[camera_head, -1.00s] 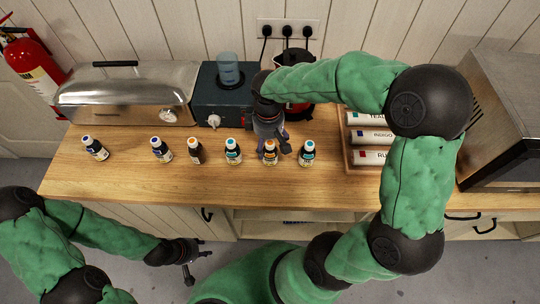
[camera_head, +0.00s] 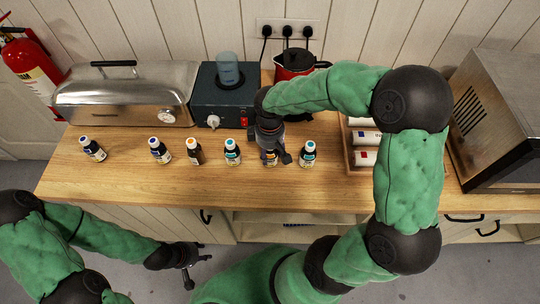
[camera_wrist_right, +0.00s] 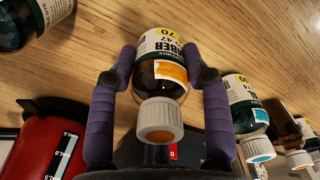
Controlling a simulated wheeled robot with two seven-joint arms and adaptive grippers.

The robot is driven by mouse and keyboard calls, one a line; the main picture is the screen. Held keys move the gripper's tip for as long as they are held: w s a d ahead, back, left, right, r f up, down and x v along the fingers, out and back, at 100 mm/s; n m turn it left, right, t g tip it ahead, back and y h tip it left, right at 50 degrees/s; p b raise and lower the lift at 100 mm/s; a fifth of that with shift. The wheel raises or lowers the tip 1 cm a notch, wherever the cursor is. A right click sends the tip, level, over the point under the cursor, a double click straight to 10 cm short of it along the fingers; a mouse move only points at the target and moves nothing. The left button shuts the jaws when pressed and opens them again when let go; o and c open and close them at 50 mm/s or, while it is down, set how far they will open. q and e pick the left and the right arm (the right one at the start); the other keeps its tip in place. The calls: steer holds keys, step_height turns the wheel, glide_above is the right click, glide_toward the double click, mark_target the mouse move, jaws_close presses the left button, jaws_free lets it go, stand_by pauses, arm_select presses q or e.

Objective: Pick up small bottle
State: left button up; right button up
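Several small bottles stand in a row on the wooden counter. An amber-labelled bottle with a white cap (camera_wrist_right: 162,85) sits between the two purple fingers of my right gripper (camera_wrist_right: 158,62) in the right wrist view. The fingers flank its body and look spread; firm contact cannot be made out. In the head view my right gripper (camera_head: 271,156) comes down over this bottle and mostly hides it. A teal-labelled bottle (camera_head: 308,154) stands just right of it, and another (camera_head: 232,152) to its left. My left gripper (camera_head: 190,268) hangs open and empty in front of the counter.
More bottles (camera_head: 195,151), (camera_head: 160,150) and (camera_head: 92,149) stand further left. A wooden rack of labelled tubes (camera_head: 350,170) lies to the right. A metal steamer (camera_head: 125,98), a dark heater unit (camera_head: 222,100) and a red kettle (camera_head: 292,65) stand behind. The counter's front strip is clear.

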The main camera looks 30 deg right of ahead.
steer(key=shift+c, duration=1.1)
steer(key=shift+r, duration=0.1)
steer(key=shift+r, duration=0.65)
steer(key=shift+a+r+p, duration=0.2)
steer(key=shift+r+p, duration=0.3)
steer(key=shift+r, duration=0.7)
steer(key=s+a+r+p, duration=0.2)
steer(key=s+a+r, duration=0.4)
steer(key=a+r, duration=0.3)
steer(key=a, duration=0.3)
steer(key=shift+p, duration=0.4)
steer(key=shift+s, duration=0.1)
